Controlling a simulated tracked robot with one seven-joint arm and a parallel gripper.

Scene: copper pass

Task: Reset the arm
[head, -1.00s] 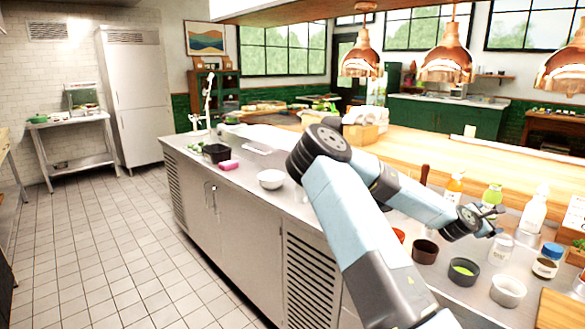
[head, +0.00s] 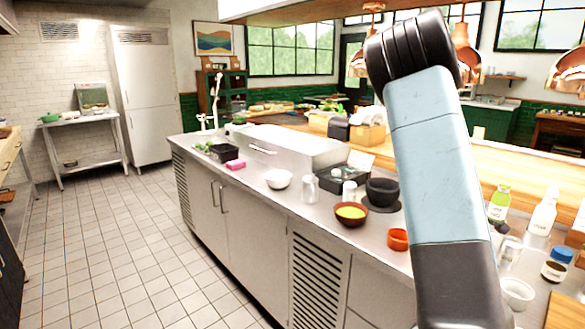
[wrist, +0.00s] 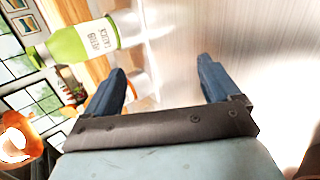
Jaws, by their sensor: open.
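My gripper (wrist: 158,82) shows in the wrist view with its two dark blue fingers spread wide apart and nothing between them. In the head view my arm rises at the right, with its dark elbow joint near the top. My forearm and gripper are not visible there. In the wrist view a green labelled bottle (wrist: 85,42) lies beyond the left finger, tilted in the picture. An orange and white item behind that finger is partly hidden.
Bottles (head: 541,216) and jars stand right of my arm. Copper lamps (head: 467,60) hang above. The tiled floor (head: 110,240) at left is clear.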

